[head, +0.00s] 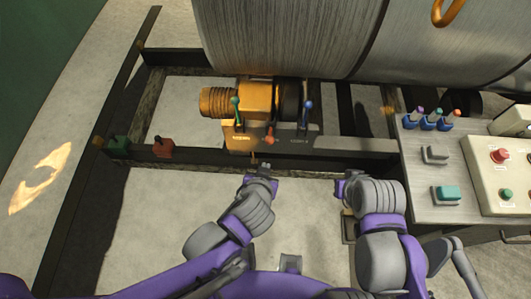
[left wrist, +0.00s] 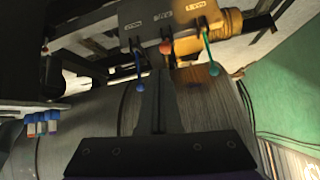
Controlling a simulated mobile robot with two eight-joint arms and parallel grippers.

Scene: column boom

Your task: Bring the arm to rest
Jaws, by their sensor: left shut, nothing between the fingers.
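My left gripper (head: 260,166) is shut and empty just in front of the yellow lever panel (head: 240,138). In the left wrist view its two dark fingers (left wrist: 160,76) lie together, pointing at the panel (left wrist: 155,15), which appears upside down there. The panel carries a green-knobbed lever (head: 236,108), a short red-knobbed lever (head: 270,138) and a blue-knobbed lever (head: 307,110). The fingers look apart from all of them. My right arm is folded at the right, with its gripper (head: 343,186) near the frame's front beam; its fingers are too small to judge.
A large grey drum (head: 285,40) stands behind the panel. A dark steel frame (head: 345,160) surrounds it. At right is a console (head: 440,205) with several levers, a red button (head: 500,156) and a green button (head: 505,194). Bare concrete floor (head: 155,215) lies at left.

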